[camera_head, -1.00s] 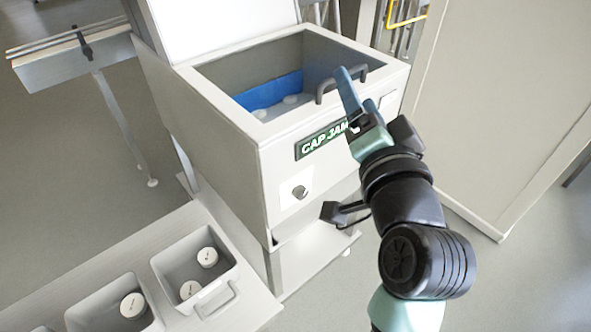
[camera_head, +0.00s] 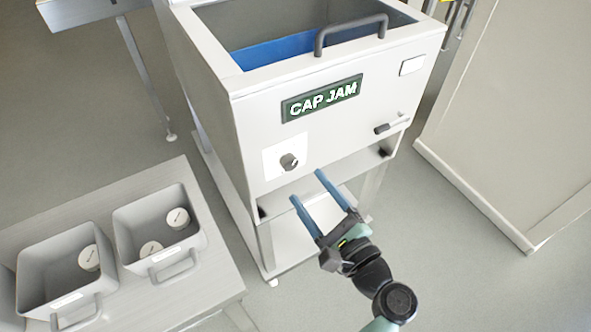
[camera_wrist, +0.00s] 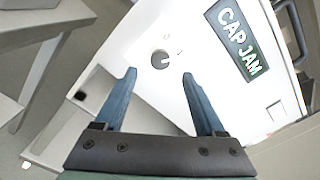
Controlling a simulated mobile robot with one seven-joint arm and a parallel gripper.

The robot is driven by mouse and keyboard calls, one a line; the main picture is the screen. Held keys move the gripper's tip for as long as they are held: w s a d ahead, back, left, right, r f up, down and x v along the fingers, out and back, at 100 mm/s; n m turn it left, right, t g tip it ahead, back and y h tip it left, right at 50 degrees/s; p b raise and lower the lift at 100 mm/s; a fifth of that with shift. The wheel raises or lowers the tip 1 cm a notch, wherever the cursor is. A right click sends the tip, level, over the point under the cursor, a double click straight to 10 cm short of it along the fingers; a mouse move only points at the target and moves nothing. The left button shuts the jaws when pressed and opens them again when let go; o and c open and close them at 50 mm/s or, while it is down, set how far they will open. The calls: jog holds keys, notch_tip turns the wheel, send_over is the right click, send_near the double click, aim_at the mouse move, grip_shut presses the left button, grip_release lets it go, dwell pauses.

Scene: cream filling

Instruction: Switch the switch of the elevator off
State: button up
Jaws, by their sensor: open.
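The elevator is a white box-shaped machine with a green CAP JAM sign (camera_head: 321,98) on its front. Its switch is a dark round knob (camera_head: 289,161) on a white square plate, left of and below the sign. In the wrist view the knob (camera_wrist: 160,60) appears beyond and between my fingertips, with faint marks around it. My gripper (camera_head: 307,184) has two blue fingers spread apart with nothing between them. It is just below the knob in the head view, and it does not appear to touch it. The knob's exact setting is too small to read.
A handle (camera_head: 350,34) rises at the machine's top front edge, and a small lever (camera_head: 391,125) sticks out at its right. Two grey bins (camera_head: 127,232) (camera_head: 27,290) with white caps stand on a table at left. A large pale panel (camera_head: 510,120) stands at right.

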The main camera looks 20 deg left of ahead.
aim_at(292, 166)
jog(key=x, duration=0.6)
jog(key=shift+c, duration=0.4)
grip_shut()
